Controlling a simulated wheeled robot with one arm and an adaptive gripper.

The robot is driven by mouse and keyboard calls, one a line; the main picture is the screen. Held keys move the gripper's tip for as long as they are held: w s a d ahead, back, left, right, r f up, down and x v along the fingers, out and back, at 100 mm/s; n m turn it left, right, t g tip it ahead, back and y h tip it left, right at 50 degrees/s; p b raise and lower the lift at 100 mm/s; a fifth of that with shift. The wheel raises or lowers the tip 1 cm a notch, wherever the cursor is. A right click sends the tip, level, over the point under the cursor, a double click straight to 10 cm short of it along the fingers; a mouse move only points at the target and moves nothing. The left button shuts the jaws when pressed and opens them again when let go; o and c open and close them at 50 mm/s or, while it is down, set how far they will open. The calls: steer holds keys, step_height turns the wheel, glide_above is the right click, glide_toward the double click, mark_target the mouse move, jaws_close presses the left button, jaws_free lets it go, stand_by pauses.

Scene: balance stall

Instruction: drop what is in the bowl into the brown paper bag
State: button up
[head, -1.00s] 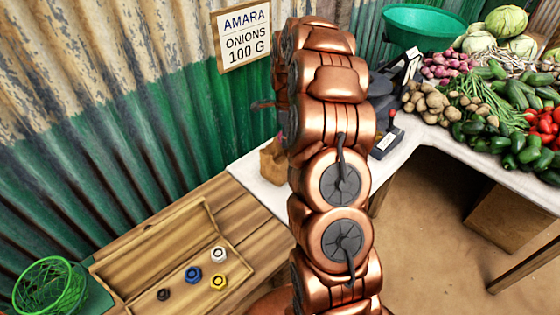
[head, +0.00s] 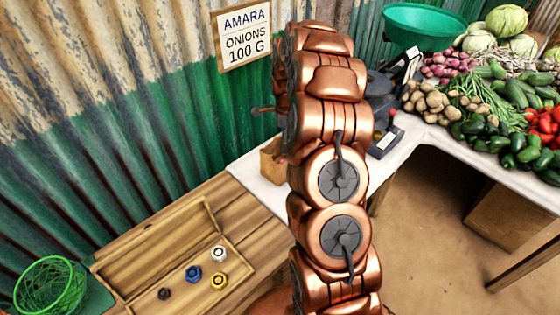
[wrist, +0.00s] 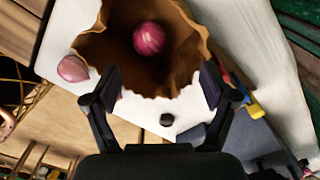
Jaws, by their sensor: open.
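The brown paper bag (wrist: 182,62) stands open on the white counter in the wrist view; part of it shows left of my arm in the head view (head: 271,163). A red-purple onion (wrist: 149,38) shows within the bag's mouth; I cannot tell whether it rests on the bottom. A paler onion (wrist: 73,69) lies on the counter beside the bag, outside it. My gripper (wrist: 162,82) is open and empty, its fingers apart at the bag's near rim in the wrist view. The green bowl (head: 424,28) stands at the back in the head view; its inside looks empty.
A dark weight (wrist: 167,119) lies on the counter close to the bag. A wooden box (head: 150,255) with several small weights and a green wire basket (head: 50,287) are at lower left. Vegetables (head: 500,110) crowd the right counter. A corrugated wall (head: 130,120) stands behind.

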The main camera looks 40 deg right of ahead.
step_height(320, 180, up, 12)
stand_by(0.6)
stand_by(0.4)
